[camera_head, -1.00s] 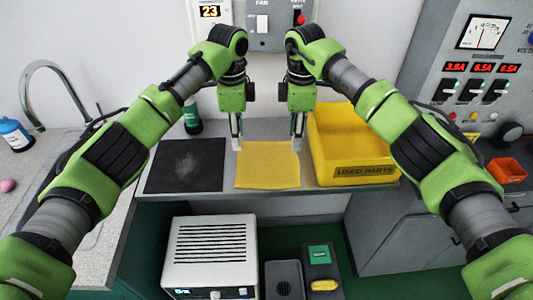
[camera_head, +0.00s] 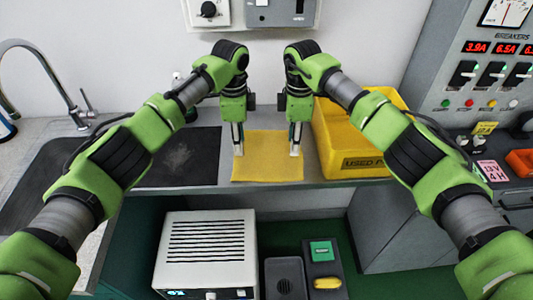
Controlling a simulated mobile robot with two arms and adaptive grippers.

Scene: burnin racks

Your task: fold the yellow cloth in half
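The yellow cloth (camera_head: 267,168) lies flat and unfolded on the grey bench, between the dark mat and the yellow bin. My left gripper (camera_head: 239,151) points down over the left part of the cloth, in from its back edge. My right gripper (camera_head: 295,150) points down over the right part, near the right edge. The fingertips look at or just above the cloth; I cannot tell whether they touch it. The fingers are seen edge-on, so their opening is unclear. The gripper fingers hide small parts of the cloth.
The yellow used-parts bin (camera_head: 337,150) stands close to the right of the cloth. A dark mat (camera_head: 180,158) lies to the left. The bench's front edge runs just before the cloth. A white vented box (camera_head: 211,245) stands below. A breaker panel (camera_head: 470,70) is at right.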

